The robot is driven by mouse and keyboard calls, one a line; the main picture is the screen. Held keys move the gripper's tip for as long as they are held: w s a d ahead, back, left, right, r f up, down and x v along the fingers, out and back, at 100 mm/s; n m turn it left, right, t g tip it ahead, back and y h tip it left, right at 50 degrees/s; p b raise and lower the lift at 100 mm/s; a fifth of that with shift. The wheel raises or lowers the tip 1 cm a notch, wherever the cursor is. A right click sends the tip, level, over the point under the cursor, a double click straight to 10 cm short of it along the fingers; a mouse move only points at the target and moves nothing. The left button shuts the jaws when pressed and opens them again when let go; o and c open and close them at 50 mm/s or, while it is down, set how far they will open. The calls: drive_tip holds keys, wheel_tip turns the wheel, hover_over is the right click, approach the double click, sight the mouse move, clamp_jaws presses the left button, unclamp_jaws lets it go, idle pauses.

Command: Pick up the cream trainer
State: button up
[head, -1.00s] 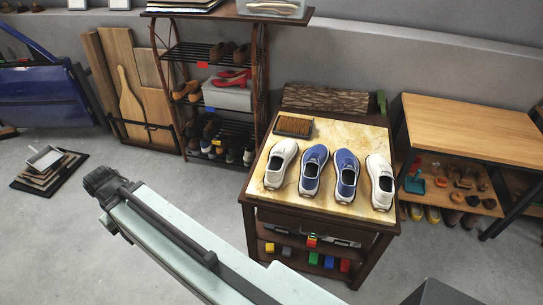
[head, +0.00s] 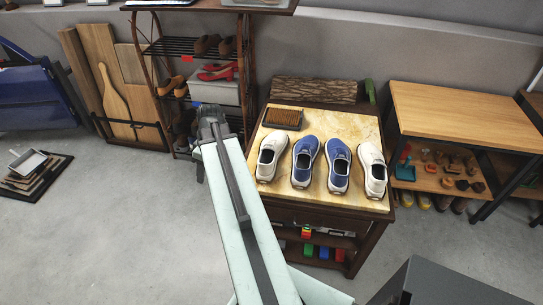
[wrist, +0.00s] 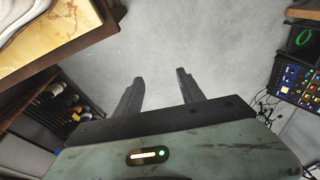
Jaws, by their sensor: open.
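Two cream-white trainers stand on the small dark-wood table's pale top (head: 322,122). One cream trainer (head: 271,157) is at the left end of the row, the other (head: 372,171) at the right end. A blue trainer pair (head: 321,163) stands between them. In the wrist view, part of a pale shoe (wrist: 28,17) shows on the table top at the upper left. My gripper (wrist: 160,78) is open and empty, with bare floor beyond its fingers. In the head view the end of my arm is left of the table; the fingers cannot be made out there.
A brown brush (head: 282,118) lies behind the left trainer. A shoe rack (head: 209,80) stands behind my arm's end. A wooden workbench (head: 462,110) is at the right. Stacked boards with a dustpan (head: 32,171) lie on the floor at left. Floor between is clear.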

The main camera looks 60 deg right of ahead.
drive_tip(key=s+d+t, duration=0.1)
drive_tip(key=s+d, duration=0.8)
drive_tip(key=d, duration=0.3)
drive_tip(key=n+t, duration=0.1)
drive_tip(key=t, duration=0.1)
hover_over(266, 165)
drive_tip(key=s, duration=0.3)
drive_tip(key=shift+g+h, duration=0.3)
drive_tip(key=b+x, duration=0.5)
drive_tip(key=d+b+x, duration=0.1)
drive_tip(key=b+x, duration=0.2)
drive_tip(key=shift+w, duration=0.1)
drive_tip(key=shift+r, duration=0.2)
clamp_jaws()
